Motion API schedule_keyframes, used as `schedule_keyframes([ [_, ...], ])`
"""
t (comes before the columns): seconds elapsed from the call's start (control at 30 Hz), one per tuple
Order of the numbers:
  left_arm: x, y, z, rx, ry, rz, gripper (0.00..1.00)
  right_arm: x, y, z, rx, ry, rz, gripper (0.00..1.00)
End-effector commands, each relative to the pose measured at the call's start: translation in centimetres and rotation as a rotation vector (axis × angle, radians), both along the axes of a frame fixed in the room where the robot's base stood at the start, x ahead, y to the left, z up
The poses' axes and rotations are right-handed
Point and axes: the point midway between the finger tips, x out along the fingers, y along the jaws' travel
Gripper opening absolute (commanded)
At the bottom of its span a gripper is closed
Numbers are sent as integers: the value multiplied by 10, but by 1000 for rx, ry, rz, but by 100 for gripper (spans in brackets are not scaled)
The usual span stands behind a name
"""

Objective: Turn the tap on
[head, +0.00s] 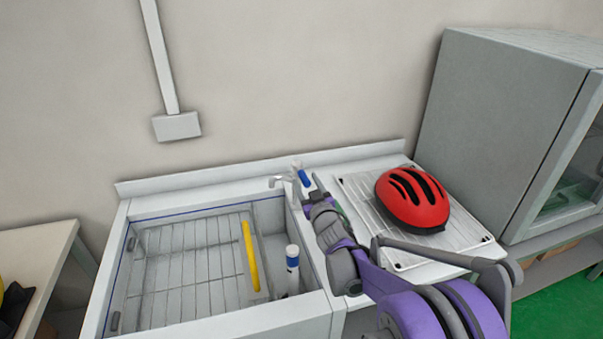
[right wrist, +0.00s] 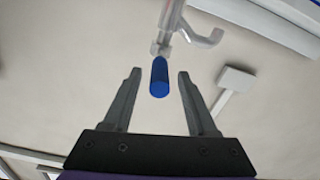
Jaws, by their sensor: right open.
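The tap (head: 279,181) is a grey metal fixture at the back of the sink, with a blue handle (head: 304,178) on its right side. My right gripper (head: 310,181) is at the tap, close to the handle. In the right wrist view the tap's curved spout (right wrist: 203,38) shows above, and the blue handle (right wrist: 159,78) lies between the open fingers of my right gripper (right wrist: 158,76). There is a gap on both sides, and no finger touches it visibly. My left gripper is not in view.
The sink (head: 190,312) holds a wire rack, a yellow bar (head: 250,256) and a white bottle with a blue band (head: 292,264). A red helmet (head: 411,199) sits on a drain board (head: 358,194) to the right. A grey cabinet (head: 500,120) stands beyond it.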

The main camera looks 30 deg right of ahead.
Motion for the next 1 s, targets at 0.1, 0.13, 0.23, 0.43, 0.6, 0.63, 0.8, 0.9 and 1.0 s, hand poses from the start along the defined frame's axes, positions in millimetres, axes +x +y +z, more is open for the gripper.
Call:
schedule_keyframes([
  [0.1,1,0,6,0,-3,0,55,22,-4,1,1,-1,1,58],
  [0.13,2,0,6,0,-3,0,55,26,-5,1,1,-1,1,58],
  [0.23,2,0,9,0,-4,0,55,38,-8,1,0,0,0,58],
  [0.43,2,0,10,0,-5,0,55,47,-10,0,0,1,0,58],
  [0.6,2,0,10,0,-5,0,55,47,-10,0,0,1,0,58],
  [0.63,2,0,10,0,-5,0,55,47,-10,0,0,1,0,58],
  [0.8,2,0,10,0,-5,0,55,47,-10,0,0,1,0,33],
  [0.9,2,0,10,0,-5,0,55,47,-10,0,0,1,0,15],
  [1.0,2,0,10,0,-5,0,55,47,-10,0,0,1,0,0],
])
